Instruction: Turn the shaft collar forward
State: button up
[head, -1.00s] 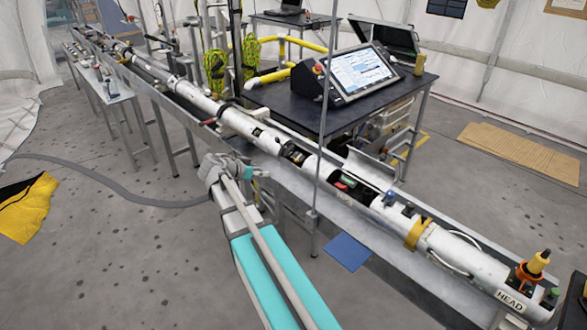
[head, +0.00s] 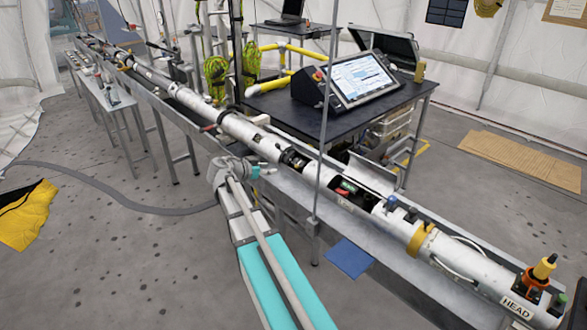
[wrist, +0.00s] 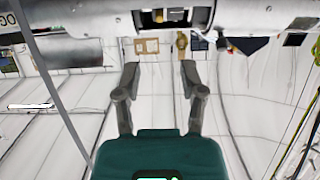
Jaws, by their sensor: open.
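A long white tube (head: 245,132) lies in a metal trough and runs diagonally across the head view. A dark ring-like collar (head: 293,158) sits around it just right of my gripper; I cannot tell for certain that it is the shaft collar. My gripper (head: 256,171) is at the near side of the tube, apparently apart from it. In the wrist view my gripper (wrist: 158,80) is open, with nothing between its fingers. The white tube (wrist: 235,20) crosses the top of that view, with a dark opening beyond the fingertips.
A dark table (head: 385,98) with a monitor console (head: 362,80) stands behind the tube. A thin upright pole (head: 322,140) rises in front of it. The tube's right end has an orange and yellow fitting (head: 540,270).

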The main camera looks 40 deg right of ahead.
jog(key=b, duration=0.5)
send_near(293, 166)
jog(key=d, duration=0.2)
jog(key=s+d+f, duration=0.1)
jog(key=d, duration=0.1)
jog(key=s+d, duration=0.1)
jog(key=d, duration=0.1)
jog(key=shift+s+d+f, duration=0.15)
jog(key=shift+d, duration=0.25)
grip_shut()
jog(key=shift+d, duration=0.1)
